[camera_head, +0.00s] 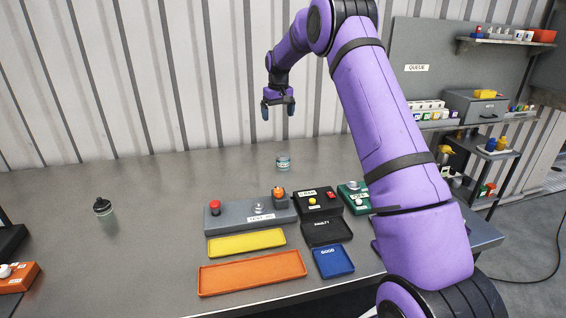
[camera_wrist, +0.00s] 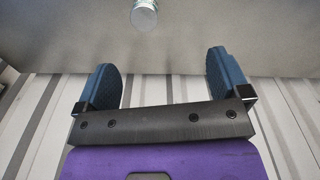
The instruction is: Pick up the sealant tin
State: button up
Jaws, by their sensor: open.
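The sealant tin appears to be the small glassy or metal cylinder (camera_head: 283,161) standing upright near the back of the grey bench in the head view; its label is too small to read. It also shows at the top edge of the wrist view (camera_wrist: 144,14), partly cut off. My gripper (camera_head: 278,110) hangs above the back of the bench, pointing down, with its blue fingers apart and nothing between them. In the wrist view the open fingers (camera_wrist: 165,85) are apart from the tin, which lies beyond the fingertips and slightly left of centre.
A grey control box (camera_head: 240,217) with buttons, a yellow tray (camera_head: 246,243), an orange tray (camera_head: 252,273), a black tray (camera_head: 327,232) and a blue tray (camera_head: 333,262) sit at the bench front. A corrugated wall (camera_head: 150,80) rises behind.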

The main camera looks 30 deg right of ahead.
send_over(283, 155)
jog(key=shift+g, duration=0.4)
notch_tip(283, 155, down, 11)
jog(key=shift+f, duration=0.55)
notch_tip(283, 155, down, 11)
jog(key=shift+d+r, duration=0.1)
jog(key=shift+r, duration=0.1)
jog(key=c, duration=1.1)
jog(key=shift+o, duration=0.2)
jog(key=shift+r, duration=0.1)
